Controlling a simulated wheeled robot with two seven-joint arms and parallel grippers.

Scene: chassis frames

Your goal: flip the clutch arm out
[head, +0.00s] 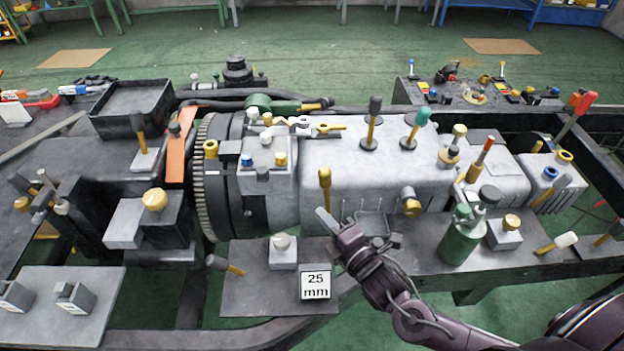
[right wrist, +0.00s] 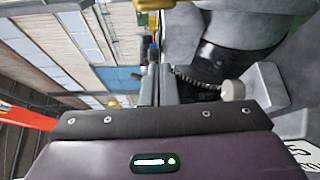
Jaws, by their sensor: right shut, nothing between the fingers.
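A grey gearbox casing (head: 375,175) lies across the bench, with a toothed ring (head: 201,180) at its left end. A short lever with a yellow handle (head: 325,177) stands on its near side; I cannot tell for sure whether this is the clutch arm. My right gripper (head: 323,217) is shut and empty, low in front of the casing and just below that lever. Its fingers (right wrist: 157,85) also show in the right wrist view, close together, with the toothed ring (right wrist: 193,78) beyond. I cannot tell whether they touch anything. My left gripper is out of view.
A grey block with a round knob (head: 281,243) and a "25 mm" sign (head: 315,285) stand on the plate left of my gripper. A green bottle (head: 462,235) stands to the right. Several levers rise from the casing top. A black tray (head: 130,125) is far left.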

